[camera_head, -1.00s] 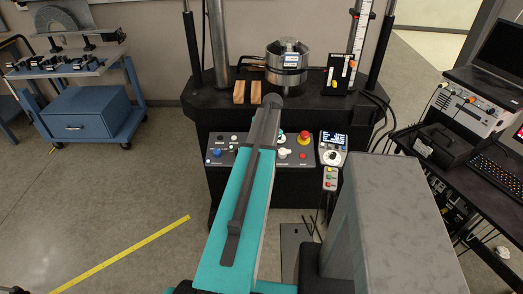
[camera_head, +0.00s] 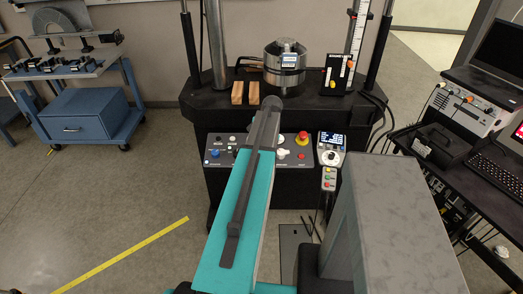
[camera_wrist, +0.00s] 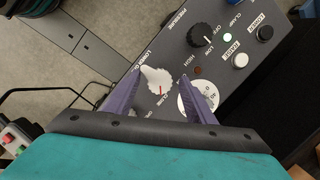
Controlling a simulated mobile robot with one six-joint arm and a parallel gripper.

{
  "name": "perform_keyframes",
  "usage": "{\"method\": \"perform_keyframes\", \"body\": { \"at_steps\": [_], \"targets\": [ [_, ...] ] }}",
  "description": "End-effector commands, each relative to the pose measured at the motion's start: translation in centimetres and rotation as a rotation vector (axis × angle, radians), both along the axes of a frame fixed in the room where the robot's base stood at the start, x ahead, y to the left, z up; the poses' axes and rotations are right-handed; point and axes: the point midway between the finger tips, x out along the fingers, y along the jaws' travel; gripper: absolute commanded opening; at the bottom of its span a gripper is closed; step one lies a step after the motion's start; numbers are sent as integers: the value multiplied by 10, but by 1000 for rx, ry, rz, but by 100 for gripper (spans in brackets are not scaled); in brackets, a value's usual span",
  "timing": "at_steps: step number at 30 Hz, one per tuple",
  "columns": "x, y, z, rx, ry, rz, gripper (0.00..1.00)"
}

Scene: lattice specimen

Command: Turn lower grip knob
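The lower grip knob is a white pointer knob (camera_wrist: 158,80) with a red mark, on a dark control panel (camera_wrist: 222,75) in the wrist view. The printing beside it begins "LOWER G". My gripper (camera_wrist: 163,76) has two purple fingers spread apart, one on each side of the knob. The fingers look open, and I cannot tell whether either touches the knob. The right finger partly covers a round white dial (camera_wrist: 197,98). In the head view my arm crosses in front of the panel (camera_head: 262,150) and my fingers are hidden.
A black-and-white pressure knob (camera_wrist: 200,38) and several push buttons (camera_wrist: 240,60) sit close by. In the head view a red emergency stop (camera_head: 303,138) and a handset (camera_head: 330,150) are at the panel's right. Wooden blocks (camera_head: 237,93) and a metal cylinder (camera_head: 285,72) stand above.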

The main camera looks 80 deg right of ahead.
Motion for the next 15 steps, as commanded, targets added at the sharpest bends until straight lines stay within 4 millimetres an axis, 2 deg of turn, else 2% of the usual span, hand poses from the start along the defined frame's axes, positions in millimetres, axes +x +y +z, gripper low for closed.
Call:
{"method": "perform_keyframes", "body": {
  "at_steps": [15],
  "targets": [
    [-4,-2,2,-7,5,-2,49]
  ]
}}
